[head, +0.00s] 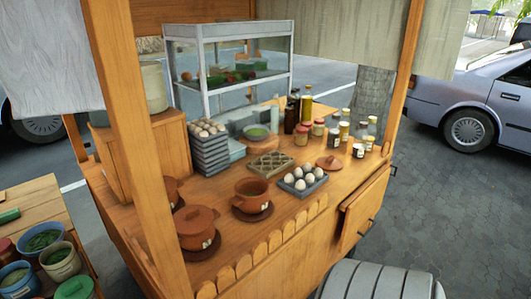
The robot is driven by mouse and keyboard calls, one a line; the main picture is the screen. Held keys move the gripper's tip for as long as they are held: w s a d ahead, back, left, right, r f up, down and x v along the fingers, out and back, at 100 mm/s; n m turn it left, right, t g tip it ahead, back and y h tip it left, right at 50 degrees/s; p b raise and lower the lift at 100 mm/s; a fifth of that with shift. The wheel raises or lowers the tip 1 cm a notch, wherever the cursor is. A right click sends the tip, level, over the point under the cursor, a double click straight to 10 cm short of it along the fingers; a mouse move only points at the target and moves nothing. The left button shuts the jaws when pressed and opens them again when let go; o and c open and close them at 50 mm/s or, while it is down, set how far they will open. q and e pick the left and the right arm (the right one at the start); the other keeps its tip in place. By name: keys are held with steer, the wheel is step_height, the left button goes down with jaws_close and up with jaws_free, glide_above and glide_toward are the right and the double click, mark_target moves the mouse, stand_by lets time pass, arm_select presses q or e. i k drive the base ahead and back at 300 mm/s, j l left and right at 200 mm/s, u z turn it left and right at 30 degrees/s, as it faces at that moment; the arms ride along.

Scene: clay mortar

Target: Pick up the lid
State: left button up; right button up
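A reddish-brown clay lid (329,163) with a small knob lies on the wooden counter, behind and to the right of a grey tray of eggs (302,181). An open clay pot (251,196) stands on a dark round base left of the eggs. A second clay pot (197,226), at the front left, has its own clay lid (194,213) on. Another clay pot is partly hidden behind the cart's post. Neither of my grippers is in the head view.
Small jars (319,127) and bottles (307,104) stand behind the clay lid. A patterned board (270,164), stacked egg trays (208,147) and a glass case (228,70) are further left and back. Wooden posts (146,140) rise at the cart's corners. Paving right of the cart is open.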

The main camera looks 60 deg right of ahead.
mark_target(330, 164)
steer(key=z, duration=1.75)
